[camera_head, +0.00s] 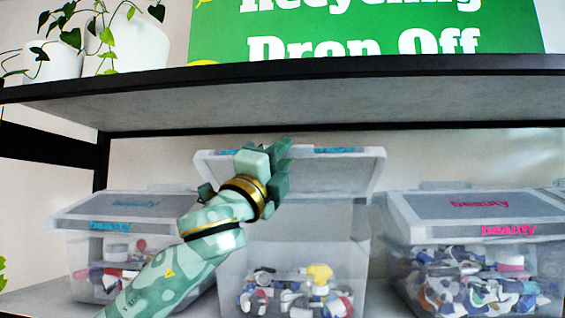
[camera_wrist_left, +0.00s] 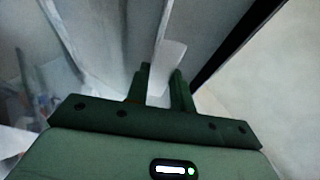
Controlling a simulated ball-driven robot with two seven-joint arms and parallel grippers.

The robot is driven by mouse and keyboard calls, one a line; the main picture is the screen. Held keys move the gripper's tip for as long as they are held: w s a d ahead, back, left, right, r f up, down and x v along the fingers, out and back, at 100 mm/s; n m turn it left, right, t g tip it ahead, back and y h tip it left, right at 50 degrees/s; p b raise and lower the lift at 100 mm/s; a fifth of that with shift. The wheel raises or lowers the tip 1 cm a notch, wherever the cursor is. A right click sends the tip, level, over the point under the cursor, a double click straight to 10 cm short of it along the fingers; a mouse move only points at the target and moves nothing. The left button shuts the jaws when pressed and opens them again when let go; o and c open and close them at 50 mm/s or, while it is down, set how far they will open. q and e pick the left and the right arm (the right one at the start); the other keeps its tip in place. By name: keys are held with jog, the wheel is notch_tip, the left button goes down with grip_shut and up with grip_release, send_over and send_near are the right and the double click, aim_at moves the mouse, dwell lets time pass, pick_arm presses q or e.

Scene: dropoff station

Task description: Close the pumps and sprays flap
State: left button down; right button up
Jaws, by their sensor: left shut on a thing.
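The middle clear bin (camera_head: 340,240) has its pale flap (camera_head: 365,165) raised open, tilted up below the shelf above. Blue lettering on the flap is too small and covered to read, so I cannot confirm its name. My left gripper (camera_head: 282,160) is at the flap, covering its middle left part. In the left wrist view its two fingers (camera_wrist_left: 164,86) are closed on a thin pale piece of the flap (camera_wrist_left: 168,58). My right gripper does not show.
A left bin (camera_head: 85,255) and a right bin (camera_head: 405,255) stand beside it with lids down, holding mixed plastic pieces. The dark upper shelf (camera_head: 400,66) runs close above the raised flap. A green sign and white plant pots stand on it.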

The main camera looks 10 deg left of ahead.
pick_arm(q)
notch_tip(320, 180, down, 11)
jog(key=m+h+b, duration=0.2)
jog(key=b, duration=0.7)
jog(key=shift+s+h+b, duration=0.2)
jog(key=shift+h+b, duration=0.1)
jog(key=shift+h, duration=0.1)
jog(key=c, duration=1.6)
grip_release()
jog(key=o, duration=0.3)
jog(key=shift+w, duration=0.1)
jog(key=shift+o, duration=0.2)
jog(key=shift+f, duration=0.1)
jog(key=b+v, duration=0.5)
jog(key=v, duration=1.1)
jog(key=shift+f+b, duration=0.2)
jog(key=shift+b, duration=0.2)
